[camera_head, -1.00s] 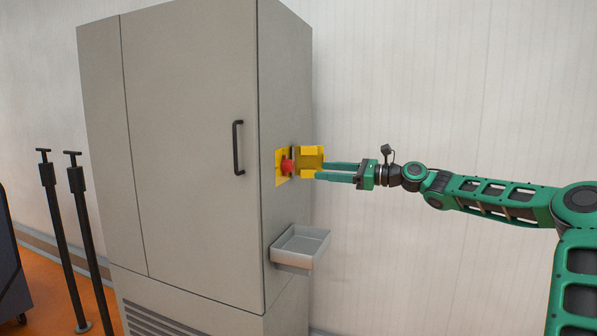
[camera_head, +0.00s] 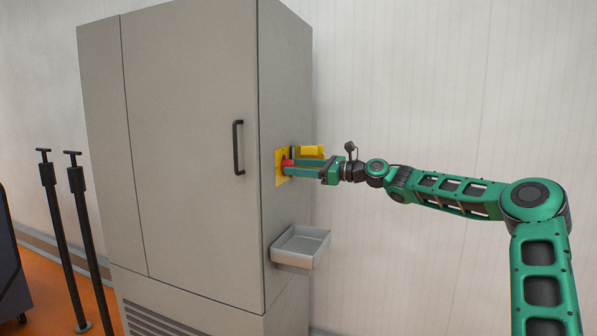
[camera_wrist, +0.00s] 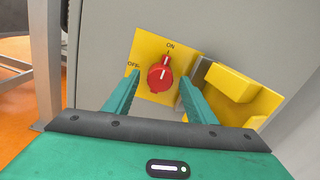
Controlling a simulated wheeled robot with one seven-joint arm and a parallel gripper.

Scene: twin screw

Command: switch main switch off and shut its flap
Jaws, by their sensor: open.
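The main switch is a red rotary knob (camera_wrist: 160,74) on a yellow plate (camera_wrist: 150,46), marked ON at the top and OFF at the left. Its white line points up toward ON. In the head view the red knob (camera_head: 287,163) shows on the cabinet's right side. The yellow flap (camera_wrist: 232,92) stands open to the right of the plate; its upper part also shows in the head view (camera_head: 309,152). My gripper (camera_wrist: 154,88) is open, one green finger on each side of the knob. I cannot tell whether the fingers touch it. The right finger is between knob and flap.
A grey tray (camera_head: 300,246) sticks out of the cabinet side below the switch. The tall grey cabinet (camera_head: 190,140) has a black door handle (camera_head: 238,147) on its front. The space right of the cabinet, before the pale wall, is clear apart from my arm.

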